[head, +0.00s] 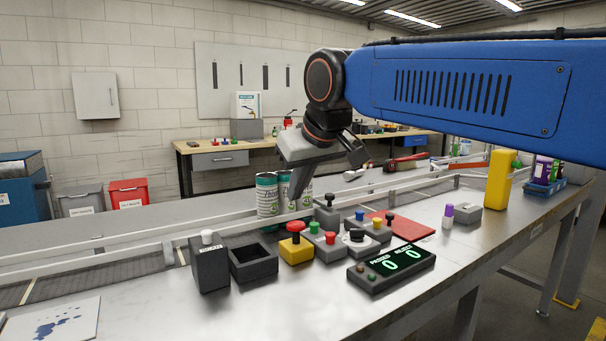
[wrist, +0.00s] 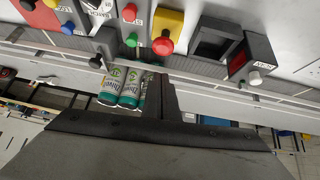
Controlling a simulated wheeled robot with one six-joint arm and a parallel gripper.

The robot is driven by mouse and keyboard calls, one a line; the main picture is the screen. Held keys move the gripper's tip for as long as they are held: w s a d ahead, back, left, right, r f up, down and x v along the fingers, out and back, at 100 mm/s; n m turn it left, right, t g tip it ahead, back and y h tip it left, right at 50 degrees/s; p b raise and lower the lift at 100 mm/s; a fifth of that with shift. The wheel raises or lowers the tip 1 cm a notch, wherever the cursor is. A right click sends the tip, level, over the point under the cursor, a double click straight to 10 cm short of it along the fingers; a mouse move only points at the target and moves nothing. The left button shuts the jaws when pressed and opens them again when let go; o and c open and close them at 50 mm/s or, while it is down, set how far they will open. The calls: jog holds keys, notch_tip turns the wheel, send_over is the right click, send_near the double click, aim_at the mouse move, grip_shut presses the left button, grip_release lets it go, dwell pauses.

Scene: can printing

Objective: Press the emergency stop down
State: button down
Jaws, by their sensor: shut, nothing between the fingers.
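The emergency stop is a yellow box (head: 297,251) with a red mushroom button (head: 296,226) on top, standing on the metal table near the middle of the head view. In the wrist view the yellow box (wrist: 170,24) and its red button (wrist: 163,46) show at the top middle. My gripper (head: 294,200) is shut and empty, pointing down above and slightly behind the button, apart from it. In the wrist view the dark fingers (wrist: 166,84) lie below the button in the picture.
White-green cans (head: 267,194) stand on the conveyor behind the gripper. A dark open box (head: 254,263) and a box with a white knob (head: 209,264) stand left. A grey red-green button box (head: 326,242) sits close right. A counter display (head: 391,267) lies in front right.

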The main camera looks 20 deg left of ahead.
aim_at(296, 224)
jog(key=shift+w+f, duration=0.15)
jog(key=shift+f, duration=1.1)
jog(key=shift+w+f, duration=0.1)
jog(key=shift+f, duration=1.15)
jog(key=shift+d+f, duration=0.1)
jog(key=shift+f, duration=1)
jog(key=r, duration=0.5)
jog(key=shift+a, duration=0.25)
jog(key=v, duration=0.9)
jog(key=shift+s+r, duration=0.2)
jog(key=shift+d, duration=0.15)
